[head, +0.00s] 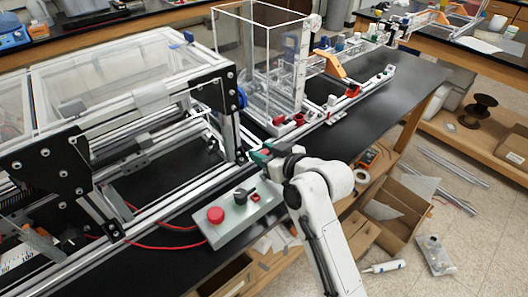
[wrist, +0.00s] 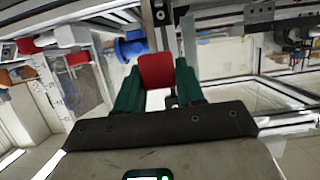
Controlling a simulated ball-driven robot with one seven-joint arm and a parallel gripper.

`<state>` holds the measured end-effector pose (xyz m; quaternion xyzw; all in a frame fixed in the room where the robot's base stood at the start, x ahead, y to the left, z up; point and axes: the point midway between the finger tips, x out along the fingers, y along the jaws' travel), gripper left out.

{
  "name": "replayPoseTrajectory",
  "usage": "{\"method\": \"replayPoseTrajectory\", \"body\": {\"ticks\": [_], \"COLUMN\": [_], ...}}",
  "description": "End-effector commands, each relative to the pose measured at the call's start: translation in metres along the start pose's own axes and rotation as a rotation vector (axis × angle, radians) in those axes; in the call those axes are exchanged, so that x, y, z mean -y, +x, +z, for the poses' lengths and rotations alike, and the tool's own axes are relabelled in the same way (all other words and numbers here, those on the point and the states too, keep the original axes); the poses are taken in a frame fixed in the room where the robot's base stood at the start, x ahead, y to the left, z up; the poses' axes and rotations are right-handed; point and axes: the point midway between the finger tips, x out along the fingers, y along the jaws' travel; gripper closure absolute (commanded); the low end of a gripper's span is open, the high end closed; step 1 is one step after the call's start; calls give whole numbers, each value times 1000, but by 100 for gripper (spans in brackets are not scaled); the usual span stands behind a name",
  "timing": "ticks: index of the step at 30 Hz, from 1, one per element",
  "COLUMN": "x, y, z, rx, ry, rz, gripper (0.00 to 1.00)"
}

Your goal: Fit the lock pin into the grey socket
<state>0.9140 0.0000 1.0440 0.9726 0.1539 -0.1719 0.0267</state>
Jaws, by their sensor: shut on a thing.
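My gripper (head: 262,156) is at the front edge of the extrusion frame in the head view, just above and behind the control box. In the wrist view its two green fingers (wrist: 158,90) are shut on a red block-like piece (wrist: 156,70), which I take to be the lock pin's head. The rest of the pin is hidden from the wrist camera. A metal upright with a dark bracket and a round hole (wrist: 160,14) stands beyond the red piece, apart from it in the picture. I cannot make out the grey socket with certainty in either view.
The extrusion frame (head: 150,118) with black end plates fills the left. A grey control box (head: 238,220) with a red button and black knob lies below my gripper. A blue round part (head: 242,97) is on the frame, also in the wrist view (wrist: 130,47). Black bench (head: 375,115) is clear at right.

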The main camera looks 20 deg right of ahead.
Motion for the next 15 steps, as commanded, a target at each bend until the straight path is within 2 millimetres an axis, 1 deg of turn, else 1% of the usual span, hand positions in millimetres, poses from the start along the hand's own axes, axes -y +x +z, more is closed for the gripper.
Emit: {"method": "replayPoseTrajectory", "body": {"ticks": [15], "x": [0], "y": [4], "z": [12], "rx": [0], "ry": [0], "rz": [0], "gripper": [93]}}
